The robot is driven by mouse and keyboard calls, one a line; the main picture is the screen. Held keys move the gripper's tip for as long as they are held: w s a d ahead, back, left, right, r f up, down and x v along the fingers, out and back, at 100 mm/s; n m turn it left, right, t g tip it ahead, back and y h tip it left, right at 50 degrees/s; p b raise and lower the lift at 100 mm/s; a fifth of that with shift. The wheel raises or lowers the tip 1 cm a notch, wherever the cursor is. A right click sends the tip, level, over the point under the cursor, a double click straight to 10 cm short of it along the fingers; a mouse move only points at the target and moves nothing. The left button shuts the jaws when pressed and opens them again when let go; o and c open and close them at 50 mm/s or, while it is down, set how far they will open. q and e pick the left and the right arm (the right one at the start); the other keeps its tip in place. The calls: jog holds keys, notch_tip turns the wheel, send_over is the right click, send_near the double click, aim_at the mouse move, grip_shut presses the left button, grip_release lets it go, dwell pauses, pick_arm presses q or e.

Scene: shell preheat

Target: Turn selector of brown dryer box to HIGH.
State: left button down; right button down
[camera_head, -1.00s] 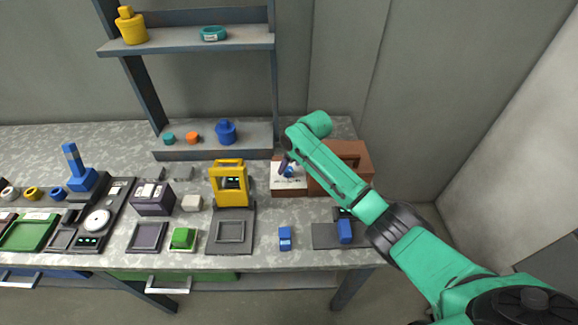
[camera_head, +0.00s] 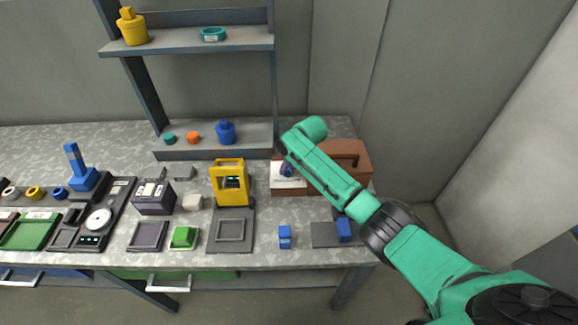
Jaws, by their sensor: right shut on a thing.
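The brown dryer box (camera_head: 356,160) stands at the right end of the bench, partly hidden behind my right arm. Its white front panel (camera_head: 289,187) shows at its left. A small blue selector (camera_head: 287,170) sits on that panel. My right gripper (camera_head: 286,168) is at the panel, shut on the selector. The fingertips are small and mostly hidden by the wrist. The selector's setting is too small to read. My left gripper is not in view.
A yellow device (camera_head: 229,182) stands left of the dryer box. Blue blocks (camera_head: 285,237) lie in front, one on a dark pad (camera_head: 325,236). A shelf (camera_head: 215,137) with several parts rises behind. A wall closes the right side.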

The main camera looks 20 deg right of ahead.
jog(key=shift+a+r+m+h+p, duration=0.15)
jog(key=shift+m+h+p, duration=0.15)
jog(key=shift+m+p, duration=0.55)
jog(key=m+h+p, duration=0.1)
jog(key=m, duration=0.1)
jog(key=shift+m, duration=0.35)
jog(key=m, duration=0.1)
jog(key=m+h, duration=0.1)
jog(key=shift+f+m, duration=0.2)
jog(key=shift+m, duration=0.1)
jog(key=shift+a+m+h, duration=0.1)
jog(key=shift+m+h, duration=0.2)
jog(key=shift+m, duration=0.6)
jog(key=shift+f+m+h+b, duration=0.15)
jog(key=shift+m+h+b, duration=0.25)
jog(key=shift+m+b, duration=0.5)
jog(key=m+g+h+b, duration=0.1)
jog(key=m+b, duration=0.2)
jog(key=b, duration=0.1)
jog(key=m+b, duration=0.3)
jog(key=b, duration=0.1)
jog(key=shift+a+g+h, duration=0.1)
jog(key=shift+g+h, duration=0.3)
jog(key=shift+m+b, duration=0.5)
jog(key=shift+b, duration=0.2)
jog(key=shift+r, duration=0.2)
jog(key=shift+c, duration=2.3)
grip_release()
